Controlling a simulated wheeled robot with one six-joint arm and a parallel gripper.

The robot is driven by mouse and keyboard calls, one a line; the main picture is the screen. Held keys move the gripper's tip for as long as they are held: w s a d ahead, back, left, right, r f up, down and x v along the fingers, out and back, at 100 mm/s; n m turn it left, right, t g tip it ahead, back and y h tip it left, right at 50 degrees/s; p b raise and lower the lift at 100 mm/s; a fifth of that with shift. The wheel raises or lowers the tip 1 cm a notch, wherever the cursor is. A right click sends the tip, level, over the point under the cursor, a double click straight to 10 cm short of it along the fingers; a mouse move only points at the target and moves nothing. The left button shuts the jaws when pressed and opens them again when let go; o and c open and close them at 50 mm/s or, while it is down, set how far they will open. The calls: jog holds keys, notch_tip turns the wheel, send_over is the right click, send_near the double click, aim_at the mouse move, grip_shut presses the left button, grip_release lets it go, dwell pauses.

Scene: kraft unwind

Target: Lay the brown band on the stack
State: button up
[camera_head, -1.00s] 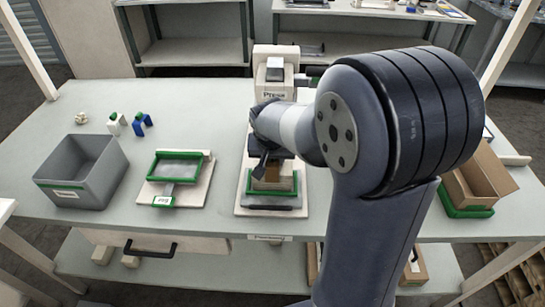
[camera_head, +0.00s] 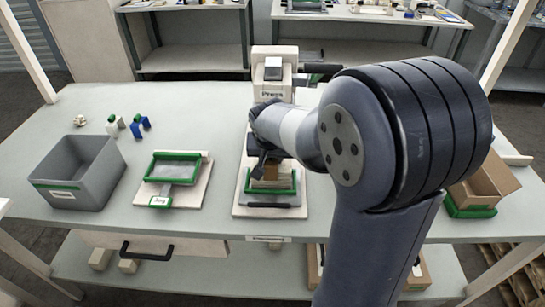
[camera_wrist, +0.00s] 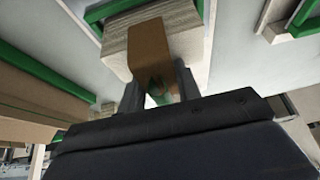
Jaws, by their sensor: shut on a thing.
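The brown band (camera_wrist: 150,48) shows in the wrist view between the two fingers of my gripper (camera_wrist: 160,88), which is shut on it. The band is a folded brown strip and lies across the face of a pale, layered block, the stack (camera_wrist: 186,38); I cannot tell whether it touches. In the head view my gripper (camera_head: 266,160) is over the green-framed press bed, with the brown band (camera_head: 271,173) just below it. The stack's pale edge (camera_head: 272,184) shows within the green frame (camera_head: 293,182). My arm hides part of the press.
The press (camera_head: 274,88) stands behind. To the left are a jig with a green frame (camera_head: 203,156), a grey bin (camera_head: 68,202) and small blue, white and green pieces (camera_head: 139,126). A cardboard box (camera_head: 484,184) stands at the right.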

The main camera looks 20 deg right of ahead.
jog(key=f, duration=0.1)
jog(key=s+f, duration=0.1)
jog(key=f, duration=0.1)
jog(key=shift+s+a+g, duration=0.1)
jog(key=shift+s+g, duration=0.2)
jog(key=shift+g, duration=0.1)
jog(key=o, duration=0.9)
jog(key=shift+a, duration=0.2)
jog(key=shift+o, duration=0.2)
jog(key=w+v, duration=0.2)
jog(key=v, duration=1.1)
jog(key=shift+r+t, duration=0.35)
jog(key=shift+t, duration=0.05)
jog(key=shift+f, duration=0.1)
